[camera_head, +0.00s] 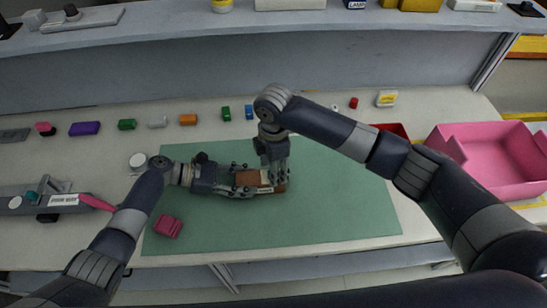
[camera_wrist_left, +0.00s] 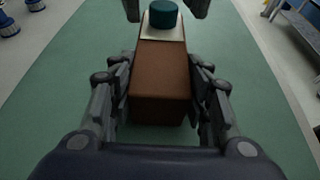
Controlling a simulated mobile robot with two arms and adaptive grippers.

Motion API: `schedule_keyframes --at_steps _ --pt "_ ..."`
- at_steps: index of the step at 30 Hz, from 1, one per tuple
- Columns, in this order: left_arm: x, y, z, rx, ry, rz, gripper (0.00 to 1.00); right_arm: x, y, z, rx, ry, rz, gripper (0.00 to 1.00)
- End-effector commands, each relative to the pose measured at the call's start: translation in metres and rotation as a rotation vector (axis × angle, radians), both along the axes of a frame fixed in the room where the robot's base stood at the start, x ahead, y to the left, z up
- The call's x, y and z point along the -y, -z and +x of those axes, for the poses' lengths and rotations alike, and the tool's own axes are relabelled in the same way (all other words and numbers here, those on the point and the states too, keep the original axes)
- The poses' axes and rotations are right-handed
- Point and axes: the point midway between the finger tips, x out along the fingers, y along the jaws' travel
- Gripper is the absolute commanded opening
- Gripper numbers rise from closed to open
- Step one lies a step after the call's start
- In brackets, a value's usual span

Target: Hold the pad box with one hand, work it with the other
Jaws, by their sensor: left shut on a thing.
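The pad box (camera_head: 247,177) is a brown block lying on the green mat (camera_head: 330,215). In the left wrist view the box (camera_wrist_left: 160,85) has a pale plate at its far end with a round teal button (camera_wrist_left: 164,14) on top. My left gripper (camera_head: 252,182) is shut on the sides of the box, coming from the left. My right gripper (camera_head: 275,178) points down over the box's right end. Its fingers stand apart on either side of the button in the left wrist view, with gaps. In the head view these fingers hide the button.
A dark pink block (camera_head: 168,226) lies on the mat's front left. A grey device (camera_head: 42,200) with a pink part is at the far left. A pink bin (camera_head: 495,160) stands at the right. Several small coloured blocks line the table's back. The mat's right side is clear.

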Motion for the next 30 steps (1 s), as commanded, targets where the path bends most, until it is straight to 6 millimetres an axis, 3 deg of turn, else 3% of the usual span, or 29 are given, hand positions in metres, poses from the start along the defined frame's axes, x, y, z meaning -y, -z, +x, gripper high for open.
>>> schedule_keyframes --at_steps 11,18,30 --pt "0.0003 0.0018 -0.0014 -0.003 0.002 0.002 0.06 -0.0003 0.0073 -0.0003 0.0 -0.001 0.001 0.51" --pt "0.0003 0.0019 -0.0015 -0.003 0.002 0.002 0.06 -0.0004 0.007 -0.0002 0.0 -0.001 0.001 0.04" --pt "0.0003 0.002 -0.0014 -0.003 0.001 0.002 0.06 -0.0005 0.005 0.0 0.001 -0.001 0.001 0.04"
